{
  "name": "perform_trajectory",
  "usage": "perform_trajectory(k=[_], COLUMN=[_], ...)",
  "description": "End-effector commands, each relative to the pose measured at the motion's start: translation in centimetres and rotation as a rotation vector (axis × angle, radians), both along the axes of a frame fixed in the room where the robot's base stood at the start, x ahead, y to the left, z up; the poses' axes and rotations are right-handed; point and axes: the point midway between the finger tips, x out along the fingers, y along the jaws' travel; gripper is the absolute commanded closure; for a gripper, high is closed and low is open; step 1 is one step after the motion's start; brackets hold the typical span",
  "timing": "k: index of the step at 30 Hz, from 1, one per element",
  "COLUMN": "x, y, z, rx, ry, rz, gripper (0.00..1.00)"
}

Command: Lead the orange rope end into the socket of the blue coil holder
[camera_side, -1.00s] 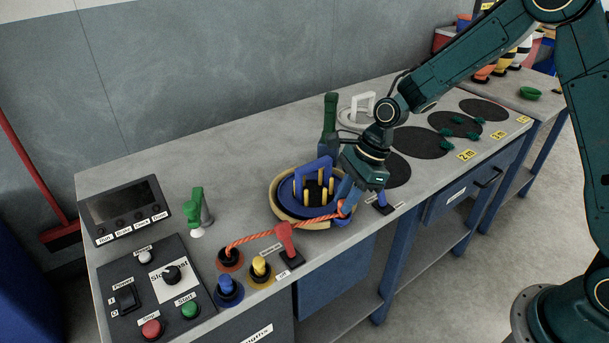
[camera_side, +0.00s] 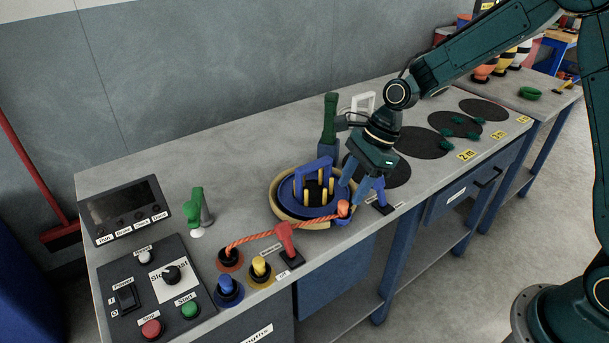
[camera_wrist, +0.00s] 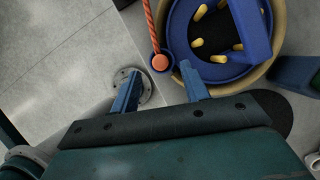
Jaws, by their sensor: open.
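The orange rope (camera_side: 285,230) runs from a round base at the bench front across a red post to its knobbed end (camera_side: 344,208) at the right front rim of the blue coil holder (camera_side: 290,190). In the wrist view the orange rope end (camera_wrist: 160,62) sits beside the holder's blue rim (camera_wrist: 243,62). The holder has yellow pegs and a blue handle. My gripper (camera_side: 362,194) is open and empty, just right of and above the rope end. In the wrist view its two blue fingers (camera_wrist: 160,85) are apart, with the rope end ahead of their gap. Whether the end is seated in the socket cannot be told.
A red post (camera_side: 287,240) stands under the rope. Blue (camera_side: 227,286) and yellow (camera_side: 260,267) spools stand at the front. A green-handled tool (camera_side: 330,120) stands behind the holder. A control panel (camera_side: 155,290) fills the left end.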

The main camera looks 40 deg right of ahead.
Motion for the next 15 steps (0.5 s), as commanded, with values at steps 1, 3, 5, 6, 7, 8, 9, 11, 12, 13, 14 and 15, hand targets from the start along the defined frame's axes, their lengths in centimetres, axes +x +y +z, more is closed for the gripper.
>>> perform_trajectory(k=[1, 3, 5, 6, 7, 8, 9, 11, 12, 13, 14, 15], x=[0.0, -0.1, -0.2, -0.3, -0.3, -0.4, -0.5, -0.6, -0.6, -0.7, -0.7, -0.8], y=[-0.4, -0.8, -1.2, -1.5, -1.7, -1.9, -2.1, -2.5, -2.7, -2.9, -3.0, -3.2], z=[0.9, 2.1, 3.0, 3.7, 4.2, 4.6, 5.3, 6.1, 6.7, 7.0, 7.4, 7.8], rx=[0.000, -0.001, 0.000, -0.001, 0.000, 0.000, 0.000, -0.001, 0.000, -0.001, 0.000, 0.000], ry=[-0.005, -0.006, -0.005, -0.006, -0.006, -0.006, -0.005, -0.004, -0.005, -0.004, -0.004, -0.003], rz=[-0.002, -0.001, -0.001, -0.001, -0.002, -0.002, -0.002, -0.002, -0.001, -0.001, -0.002, -0.002], gripper=[0.54, 0.54, 0.54, 0.54, 0.54, 0.54, 0.54, 0.54, 0.54, 0.54, 0.54, 0.54])
